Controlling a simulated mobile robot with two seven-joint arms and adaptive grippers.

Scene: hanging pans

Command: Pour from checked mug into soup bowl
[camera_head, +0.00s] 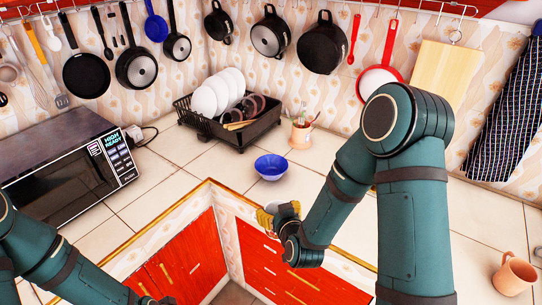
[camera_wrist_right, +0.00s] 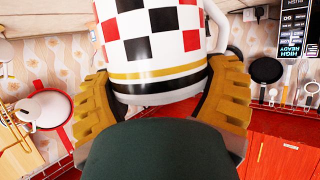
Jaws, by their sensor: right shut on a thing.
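The checked mug (camera_wrist_right: 152,48) fills the upper middle of the right wrist view. It is white with red and black squares and a gold band, and its handle is at the right. My right gripper (camera_wrist_right: 163,85) is shut on it, with one yellow finger on each side. The mug's opening and contents are hidden. In the head view the right gripper (camera_head: 276,213) is just past the counter's front edge, nearer than the soup bowl and apart from it. The blue soup bowl (camera_head: 271,167) stands upright on the counter. My left arm enters at lower left; its gripper is not clearly visible.
A black dish rack (camera_head: 236,133) with plates stands behind the bowl, beside a utensil cup (camera_head: 300,134). A microwave (camera_head: 70,165) is at left and a pinkish mug (camera_head: 514,275) at far right. Pans hang along the walls. The counter around the bowl is clear.

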